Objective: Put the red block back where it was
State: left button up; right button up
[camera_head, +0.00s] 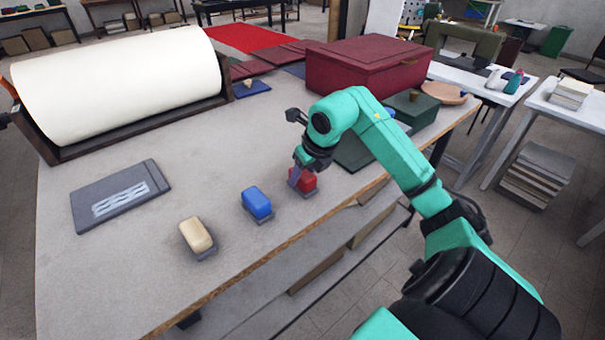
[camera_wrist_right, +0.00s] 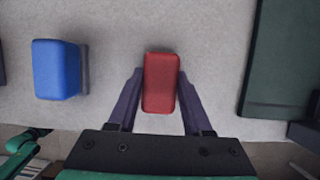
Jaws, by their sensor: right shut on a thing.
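The red block (camera_head: 304,180) is near the table's front edge, to the right of the blue block. My right gripper (camera_head: 301,178) is shut on it, and in the right wrist view the two fingers stand on either side of the red block (camera_wrist_right: 160,82). A dark grey edge shows under the block in the head view; I cannot tell whether the block rests on it or is held just above. The blue block (camera_head: 256,202) sits on a small grey pad, also seen in the wrist view (camera_wrist_right: 56,69). The cream block (camera_head: 197,235) sits on another pad. My left gripper is out of view.
A grey panel (camera_head: 120,194) lies left of the blocks. A large white roll (camera_head: 118,80) stands in a dark holder behind. A dark red box (camera_head: 368,66) and a dark green flat thing (camera_wrist_right: 282,60) are to the right. The table's middle is clear.

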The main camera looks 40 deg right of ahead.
jog(key=shift+a+f, duration=0.1)
jog(key=o, duration=1.2)
jog(key=shift+r, duration=0.25)
jog(key=v, duration=1.2)
jog(key=shift+b, duration=0.35)
